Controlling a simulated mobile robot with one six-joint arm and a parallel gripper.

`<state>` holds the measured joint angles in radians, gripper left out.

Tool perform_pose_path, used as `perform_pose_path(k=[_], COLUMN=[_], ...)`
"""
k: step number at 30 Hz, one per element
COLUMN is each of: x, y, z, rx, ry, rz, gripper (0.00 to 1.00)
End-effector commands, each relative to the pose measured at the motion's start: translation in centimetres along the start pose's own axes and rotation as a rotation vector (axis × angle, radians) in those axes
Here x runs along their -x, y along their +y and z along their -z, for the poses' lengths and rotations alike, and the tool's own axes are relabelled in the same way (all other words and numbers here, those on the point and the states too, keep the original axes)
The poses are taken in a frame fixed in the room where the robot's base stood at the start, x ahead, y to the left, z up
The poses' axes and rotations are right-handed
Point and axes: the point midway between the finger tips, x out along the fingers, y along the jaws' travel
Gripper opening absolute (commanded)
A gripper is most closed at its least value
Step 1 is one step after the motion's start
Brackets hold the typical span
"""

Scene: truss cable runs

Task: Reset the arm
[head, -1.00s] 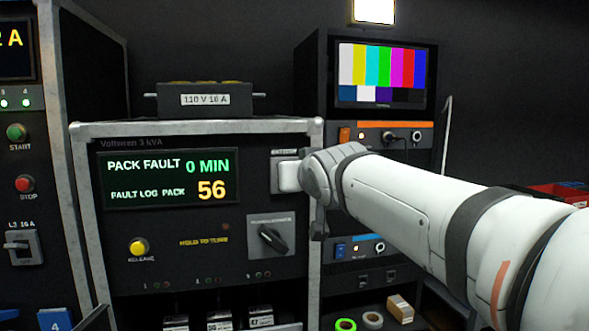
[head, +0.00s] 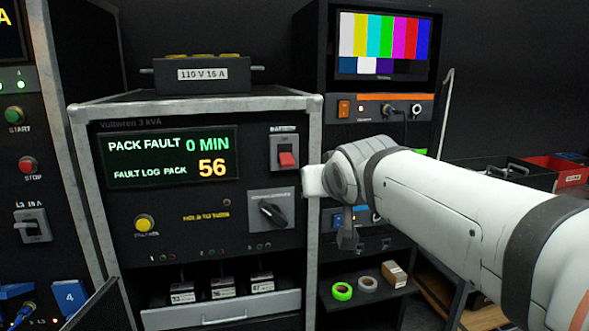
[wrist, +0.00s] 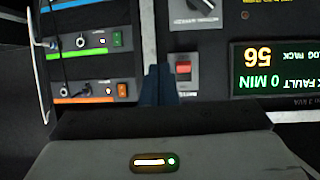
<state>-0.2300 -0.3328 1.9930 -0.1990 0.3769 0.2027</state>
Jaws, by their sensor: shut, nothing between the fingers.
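My arm reaches in from the right in the head view, across the right edge of the power unit (head: 110,235). The fingers are hidden behind my wrist in the head view. In the wrist view my gripper (wrist: 158,72) shows as dark fingers close together, shut and empty. It is apart from the red battery switch (head: 286,158), which also shows upside down in the wrist view (wrist: 183,70). The unit's display (head: 168,158) reads PACK FAULT, 0 MIN, FAULT LOG PACK 56. A black rotary knob (head: 270,212) and a yellow button (head: 144,223) sit below it.
A rack with a colour-bar monitor (head: 383,45) stands behind my arm. Tape rolls (head: 342,291) and a small box (head: 394,273) lie on its shelf. A drawer (head: 220,312) with several packs is at the unit's bottom. A breaker panel (head: 30,190) stands at left.

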Motion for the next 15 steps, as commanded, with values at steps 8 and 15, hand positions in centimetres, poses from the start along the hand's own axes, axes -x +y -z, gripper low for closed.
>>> perform_pose_path(k=[8,15], x=[6.0,12.6], y=[4.3,5.8], z=[-5.4,-11.0], rx=[-0.038,-0.093], ry=[-0.387,-0.700], rz=[-0.082,-0.101], gripper=[0.00,0.00])
